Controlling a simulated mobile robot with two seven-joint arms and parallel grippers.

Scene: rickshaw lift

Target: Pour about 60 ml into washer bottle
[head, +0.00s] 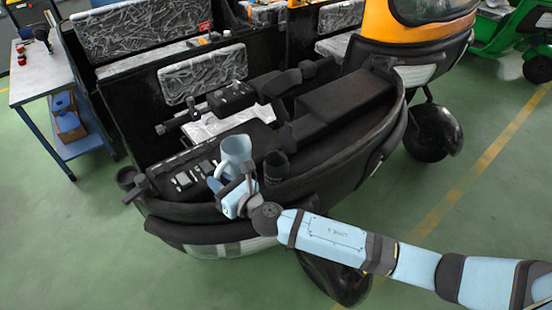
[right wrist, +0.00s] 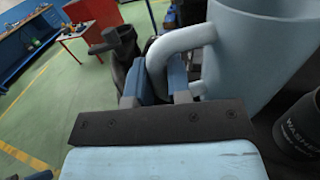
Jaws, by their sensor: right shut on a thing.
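A light blue jug (head: 236,152) is held just above the vehicle's front edge, roughly upright. My right gripper (head: 237,183) is shut on its handle; the right wrist view shows the two fingers (right wrist: 156,78) on either side of the curved handle (right wrist: 180,40). The jug's body (right wrist: 250,50) fills the upper right there. The black washer bottle (head: 276,167) stands just right of the jug, apart from it, with its open top up. Its label shows in the right wrist view on the bottle (right wrist: 300,128). The jug's contents are hidden. My left gripper is not in view.
A black holder (head: 130,181) sits at the vehicle's left corner. A dark panel with grey blocks (head: 195,172) lies left of the jug, and a raised black box (head: 345,98) right of the bottle. A workbench (head: 42,75) stands at upper left. The green floor in front is clear.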

